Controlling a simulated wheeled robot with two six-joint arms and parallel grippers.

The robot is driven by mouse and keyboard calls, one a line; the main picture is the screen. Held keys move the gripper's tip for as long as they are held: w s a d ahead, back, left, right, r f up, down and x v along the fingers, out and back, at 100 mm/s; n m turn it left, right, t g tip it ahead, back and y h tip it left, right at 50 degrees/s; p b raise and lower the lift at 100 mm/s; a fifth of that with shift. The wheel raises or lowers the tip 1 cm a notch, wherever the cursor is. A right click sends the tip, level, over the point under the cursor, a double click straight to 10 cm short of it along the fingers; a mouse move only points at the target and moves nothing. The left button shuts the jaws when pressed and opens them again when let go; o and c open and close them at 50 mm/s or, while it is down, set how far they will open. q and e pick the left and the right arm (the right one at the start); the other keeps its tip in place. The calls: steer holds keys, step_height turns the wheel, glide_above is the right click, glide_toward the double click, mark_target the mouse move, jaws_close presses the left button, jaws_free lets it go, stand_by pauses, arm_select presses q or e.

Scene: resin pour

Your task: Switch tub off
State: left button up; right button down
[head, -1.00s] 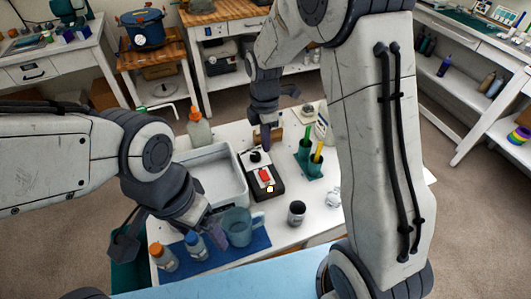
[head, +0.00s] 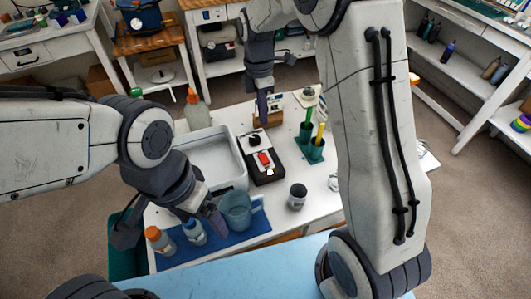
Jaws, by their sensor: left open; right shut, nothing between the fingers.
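The tub (head: 216,160) is a pale grey open basin on the white table. A black control box (head: 263,170) stands against its right side, with a red switch (head: 264,158) and a black knob (head: 253,139) on top. Which way the switch is set is too small to tell. My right gripper (head: 263,119) is shut and empty, pointing down above the far end of the box, apart from the switch. My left gripper (head: 216,221) is open beside the blue-grey jug (head: 237,213) at the near left; the picture does not clearly show whether they touch.
Bottles with orange (head: 160,241) and blue (head: 194,232) caps stand on a blue mat (head: 220,245). A dark cup (head: 297,197) stands right of the box. A green holder (head: 312,149) and an orange-topped bottle (head: 196,110) stand farther back.

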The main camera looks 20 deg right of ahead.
mark_target(265, 160)
steer(key=f, duration=0.4)
steer(key=s+f+p, duration=0.1)
steer(key=f, duration=0.4)
steer(key=s+f+p, duration=0.1)
steer(key=f, duration=0.3)
steer(key=shift+d+f, duration=0.15)
steer(key=shift+f, duration=0.25)
